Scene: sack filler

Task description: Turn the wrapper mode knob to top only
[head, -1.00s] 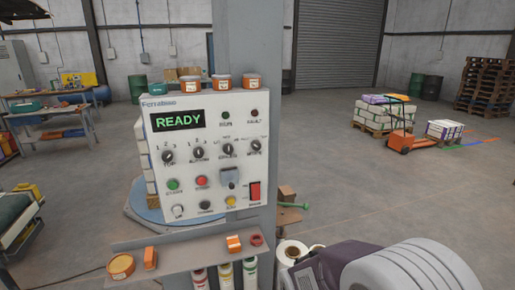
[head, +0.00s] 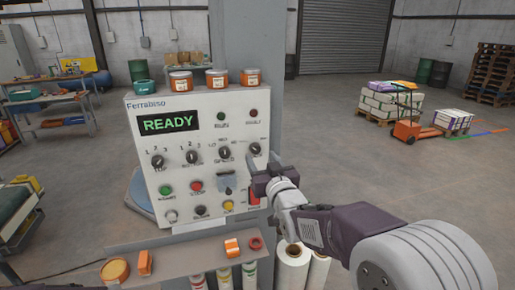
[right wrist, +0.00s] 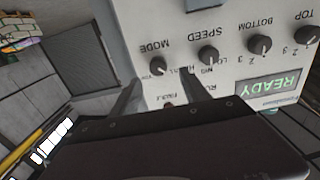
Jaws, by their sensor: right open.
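The wrapper panel (head: 205,128) is a white box with a green READY display. The mode knob (head: 254,149) is a small dark knob at the right end of the knob row. In the right wrist view the mode knob (right wrist: 157,66) appears upside down beside its MODE label. Its exact pointer setting is too small to read. My right gripper (head: 262,168) is open and empty, just in front of and below the knob. In the right wrist view its fingers (right wrist: 160,84) are spread, with the knob beyond the gap between them. My left gripper is not in view.
The speed knob (head: 224,153) sits left of the mode knob. A red switch (head: 253,194) is below, partly behind my gripper. Several jars (head: 217,79) stand on top of the panel. A shelf (head: 190,257) with small orange items juts out below.

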